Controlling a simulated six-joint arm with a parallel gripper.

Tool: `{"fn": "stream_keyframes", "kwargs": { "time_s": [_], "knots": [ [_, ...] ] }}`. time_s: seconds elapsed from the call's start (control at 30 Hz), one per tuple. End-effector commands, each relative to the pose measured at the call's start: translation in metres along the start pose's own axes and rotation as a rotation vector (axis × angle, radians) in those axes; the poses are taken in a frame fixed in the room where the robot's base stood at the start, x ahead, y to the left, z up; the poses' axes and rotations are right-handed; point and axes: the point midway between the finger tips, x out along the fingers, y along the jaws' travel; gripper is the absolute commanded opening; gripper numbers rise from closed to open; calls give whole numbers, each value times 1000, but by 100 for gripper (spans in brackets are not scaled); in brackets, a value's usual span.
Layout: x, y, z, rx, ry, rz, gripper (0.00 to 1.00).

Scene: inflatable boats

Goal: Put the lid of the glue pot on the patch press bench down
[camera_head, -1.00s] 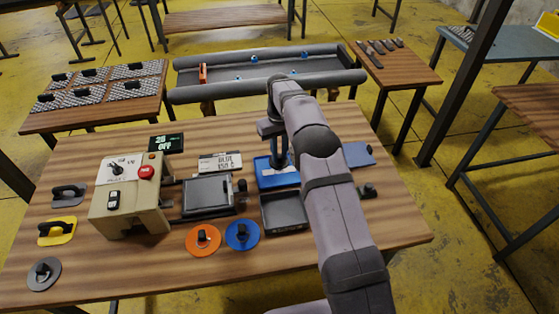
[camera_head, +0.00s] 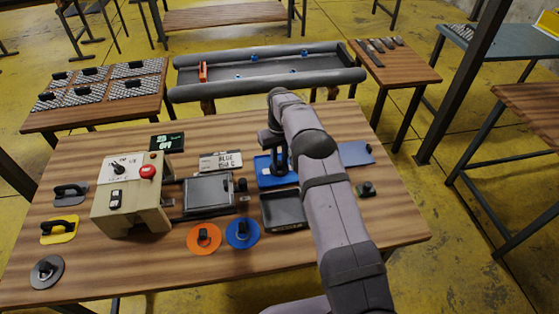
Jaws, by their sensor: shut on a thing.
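My gripper (camera_head: 278,165) points down over the blue tray (camera_head: 265,181) at the back right of the wooden bench. It is shut on a small dark thing, mostly lost against the gripper; I cannot tell whether this is the glue pot's lid. Whether the held thing touches the tray is also unclear. A small dark upright piece (camera_head: 242,185) stands left of the tray, beside the flat grey press plate (camera_head: 208,192). A small dark greenish item (camera_head: 367,188) lies right of my arm. I cannot tell for certain which of these is the glue pot.
A dark open tray (camera_head: 284,222) lies in front of the blue one. Orange (camera_head: 203,246) and blue (camera_head: 242,243) discs lie at the front. A beige control box (camera_head: 130,205) stands at left. A blue-grey pad (camera_head: 356,153) lies at right. The bench's front right is clear (camera_head: 400,230).

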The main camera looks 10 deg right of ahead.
Motion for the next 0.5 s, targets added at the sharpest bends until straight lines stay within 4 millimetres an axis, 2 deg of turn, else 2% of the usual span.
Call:
{"fn": "stream_keyframes", "kwargs": {
  "time_s": [0.03, 0.1, 0.5],
  "knots": [
    [2, 0, 0, 0, 0, 0, 20],
    [1, 0, 0, 0, 0, 0, 36],
    [-3, 0, 0, 0, 0, 0, 36]
  ]
}}
